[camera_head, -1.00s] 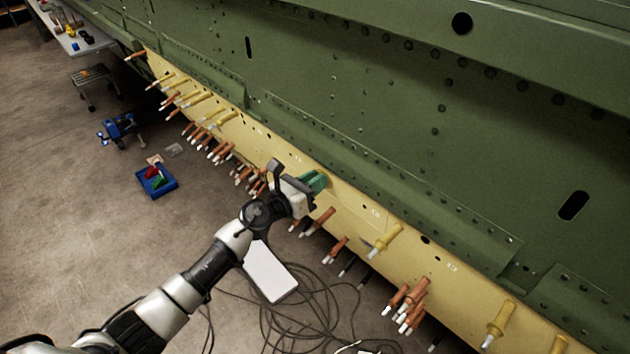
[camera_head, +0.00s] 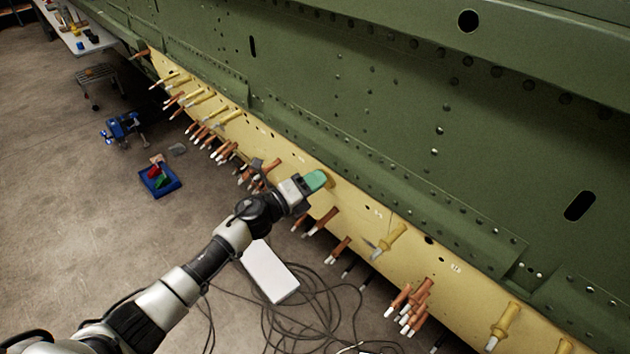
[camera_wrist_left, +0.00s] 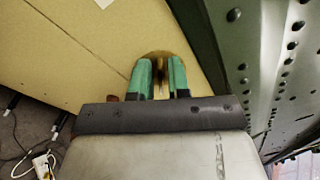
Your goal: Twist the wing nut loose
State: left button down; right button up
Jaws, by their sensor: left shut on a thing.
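My left gripper (camera_head: 316,181) is at the yellow skin strip, its green fingertips against a yellow fastener there. In the left wrist view the two green fingers (camera_wrist_left: 159,78) close around the yellow fastener (camera_wrist_left: 157,60), which stands on the yellow panel (camera_wrist_left: 75,50). The fingers hide most of the fastener, so I cannot make out its wings. Another yellow fastener with a wing-like tab (camera_head: 388,242) sits further right on the strip. My right gripper is not in view.
Several copper-coloured fasteners (camera_head: 412,300) stick out along the strip. The green fuselage skin (camera_head: 400,110) rises behind it. A blue tray (camera_head: 172,187), a white box (camera_head: 270,270) and loose cables lie on the floor. A table (camera_head: 82,38) stands at the far left.

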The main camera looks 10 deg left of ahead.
pick_arm(q)
jog(key=n, duration=0.4)
jog(key=shift+w+f+n+t, duration=0.1)
jog(key=shift+f+n+t, duration=0.05)
jog(key=shift+n+t, duration=0.2)
jog(key=shift+n, duration=0.25)
dwell(0.5)
jog(key=c, duration=1.2)
grip_release()
jog(key=shift+f, duration=0.1)
jog(key=b+v, duration=0.3)
jog(key=v, duration=0.7)
jog(key=shift+s+a, duration=0.25)
jog(key=shift+a, duration=0.1)
